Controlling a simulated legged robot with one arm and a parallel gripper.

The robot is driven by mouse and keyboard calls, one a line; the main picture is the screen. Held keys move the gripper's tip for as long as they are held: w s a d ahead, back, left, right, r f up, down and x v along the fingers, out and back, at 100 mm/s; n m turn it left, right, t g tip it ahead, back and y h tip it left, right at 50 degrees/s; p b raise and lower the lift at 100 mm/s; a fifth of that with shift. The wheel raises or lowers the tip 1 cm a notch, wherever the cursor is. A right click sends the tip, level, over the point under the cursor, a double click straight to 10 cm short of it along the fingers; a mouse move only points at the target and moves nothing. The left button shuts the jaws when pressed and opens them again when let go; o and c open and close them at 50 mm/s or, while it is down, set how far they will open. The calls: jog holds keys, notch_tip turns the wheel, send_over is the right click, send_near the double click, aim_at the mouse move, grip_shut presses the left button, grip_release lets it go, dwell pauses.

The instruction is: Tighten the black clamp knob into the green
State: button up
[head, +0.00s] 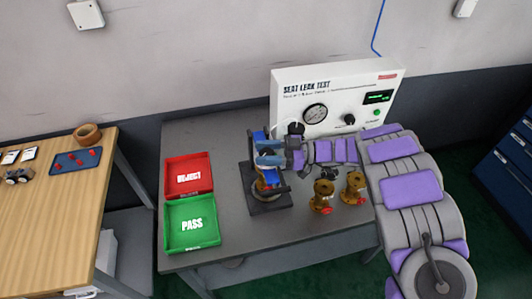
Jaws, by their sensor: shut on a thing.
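A clamp fixture with a dark square base (270,206) stands on the grey table, with a brass-coloured valve body (263,186) in it. My arm reaches in from the right, and my gripper (268,150) is at the top of the fixture, among blue and black parts. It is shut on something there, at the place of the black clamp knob. The knob itself is hidden or too small to make out. No green mark for the knob can be made out on the fixture.
The seat leak test panel (338,92), with a round gauge (315,113), stands behind. A red REJECT tray (170,192) and green PASS tray (172,245) lie left. Two brass valves (322,197) (354,188) stand right, near my arm. A wooden table (60,225) is far left.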

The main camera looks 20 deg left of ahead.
jog(key=shift+t, duration=0.3)
jog(key=shift+a+m+t+y+b, duration=0.1)
jog(key=shift+m+t+y+b, duration=0.2)
jog(key=shift+m+t+b, duration=0.5)
jog(key=m+t, duration=0.1)
jog(key=t, duration=0.2)
jog(key=shift+r+m, duration=0.1)
jog(key=shift+m, duration=0.3)
jog(key=shift+w+m+t, duration=0.1)
jog(key=shift+m+t, duration=1.7)
jog(key=shift+t, duration=1)
jog(key=shift+w+m+t, duration=0.1)
jog(key=shift+m+t, duration=0.2)
jog(key=shift+t, duration=0.1)
jog(key=o, duration=1)
jog(key=shift+c, duration=0.2)
jog(key=v, duration=1.7)
jog(key=shift+r, duration=0.2)
